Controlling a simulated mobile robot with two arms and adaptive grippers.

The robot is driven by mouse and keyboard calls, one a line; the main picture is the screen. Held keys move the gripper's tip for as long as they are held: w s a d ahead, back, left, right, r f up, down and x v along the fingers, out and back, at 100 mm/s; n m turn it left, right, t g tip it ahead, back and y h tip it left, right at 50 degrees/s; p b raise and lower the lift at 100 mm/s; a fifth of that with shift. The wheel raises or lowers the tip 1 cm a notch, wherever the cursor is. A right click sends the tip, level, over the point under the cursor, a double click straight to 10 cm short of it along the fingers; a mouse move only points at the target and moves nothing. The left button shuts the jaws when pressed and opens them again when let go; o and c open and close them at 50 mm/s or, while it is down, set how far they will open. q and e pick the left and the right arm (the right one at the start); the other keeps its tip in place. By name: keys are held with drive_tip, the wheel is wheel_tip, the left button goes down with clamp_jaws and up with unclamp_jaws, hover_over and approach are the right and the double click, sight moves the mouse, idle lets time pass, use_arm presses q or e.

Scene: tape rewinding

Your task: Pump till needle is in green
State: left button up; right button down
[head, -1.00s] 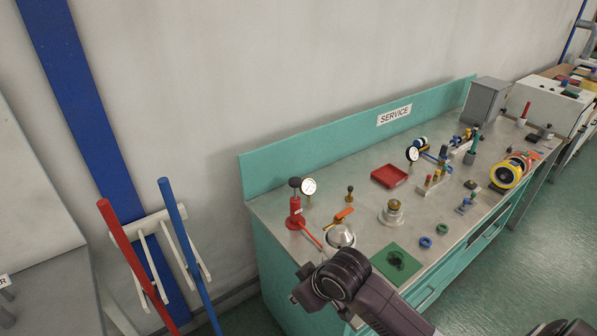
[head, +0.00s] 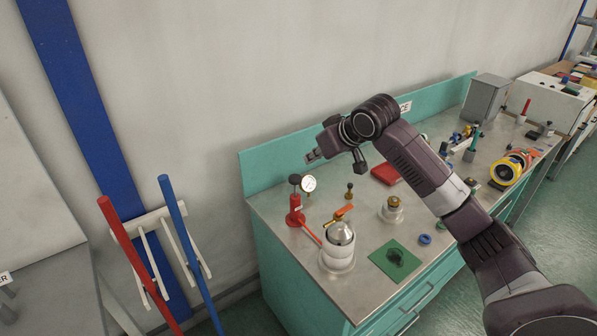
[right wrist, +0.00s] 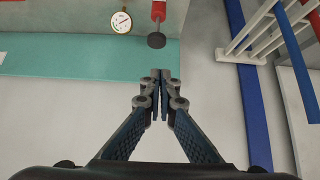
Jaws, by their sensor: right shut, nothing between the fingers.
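The red hand pump (head: 295,214) stands upright at the left end of the bench, with a black round knob (head: 294,180) on top. A white round gauge (head: 309,184) sits just right of the knob; its needle is too small to read against any green zone. In the right wrist view the knob (right wrist: 156,40) and gauge (right wrist: 121,22) show beyond the fingertips. My right gripper (head: 311,157) is shut and empty, raised above the pump and gauge, apart from both. It also shows in the right wrist view (right wrist: 161,76). My left gripper is not in view.
A silver-domed white vessel (head: 338,250) with an orange-handled valve (head: 340,214) stands right of the pump. A green mat (head: 395,262) and brass-topped fitting (head: 391,210) lie farther right. Red and blue bars (head: 190,255) lean on a white rack at left.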

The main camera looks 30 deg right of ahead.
drive_tip(key=shift+w+d+r, duration=0.25)
drive_tip(key=shift+d+r, duration=0.2)
drive_tip(key=shift+r, duration=0.35)
drive_tip(key=shift+w+f, duration=0.1)
drive_tip(key=p, duration=0.3)
hover_over(293, 174)
drive_tip(key=s, duration=0.4)
wheel_tip(293, 174, down, 6)
drive_tip(key=f+p, duration=0.1)
drive_tip(key=w+f+p, duration=0.1)
drive_tip(key=f, duration=0.1)
drive_tip(key=shift+d+f, duration=0.15)
drive_tip(key=shift+f, duration=0.8)
